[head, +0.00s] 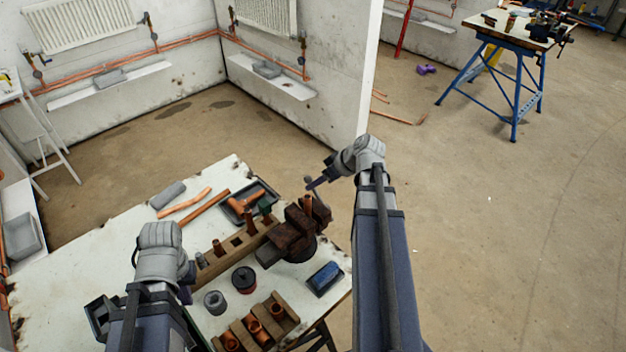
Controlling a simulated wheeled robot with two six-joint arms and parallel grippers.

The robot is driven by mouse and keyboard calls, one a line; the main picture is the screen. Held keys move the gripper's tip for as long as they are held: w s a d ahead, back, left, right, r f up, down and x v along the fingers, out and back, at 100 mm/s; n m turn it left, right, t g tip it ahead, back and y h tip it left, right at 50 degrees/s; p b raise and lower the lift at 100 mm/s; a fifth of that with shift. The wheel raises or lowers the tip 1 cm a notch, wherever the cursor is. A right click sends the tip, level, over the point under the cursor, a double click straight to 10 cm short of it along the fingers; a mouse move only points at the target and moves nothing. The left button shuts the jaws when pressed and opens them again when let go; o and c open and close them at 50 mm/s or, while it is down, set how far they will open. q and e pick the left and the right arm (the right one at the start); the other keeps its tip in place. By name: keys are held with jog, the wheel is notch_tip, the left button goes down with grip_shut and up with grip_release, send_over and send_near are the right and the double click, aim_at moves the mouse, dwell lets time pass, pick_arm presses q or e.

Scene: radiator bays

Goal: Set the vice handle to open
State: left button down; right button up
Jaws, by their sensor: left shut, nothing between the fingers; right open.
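A rusty brown bench vice (292,236) is mounted near the right edge of the white worktable (110,240). An upright copper piece shows at its jaws. Its handle is hard to make out; a small dark rounded end shows above the vice, close to my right fingers. My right gripper (316,184) is open, just above and behind the vice, its fingers pointing left. I cannot tell whether it touches the handle. My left gripper (187,284) is shut and empty over the left part of the table, well apart from the vice.
A wooden block with copper fittings (232,248) stands left of the vice. A black tin (244,279), a grey roll (215,302), a blue box (325,278) and a wooden fittings tray (255,328) lie in front. A dark tray (262,190) is behind.

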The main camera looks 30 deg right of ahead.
pick_arm(q)
notch_tip(320, 180, up, 4)
jog(key=shift+f+p, duration=0.25)
jog(key=shift+p, duration=0.95)
pick_arm(e)
jog(key=v, duration=0.4)
jog(key=shift+s+d+r, duration=0.1)
jog(key=shift+r, duration=0.1)
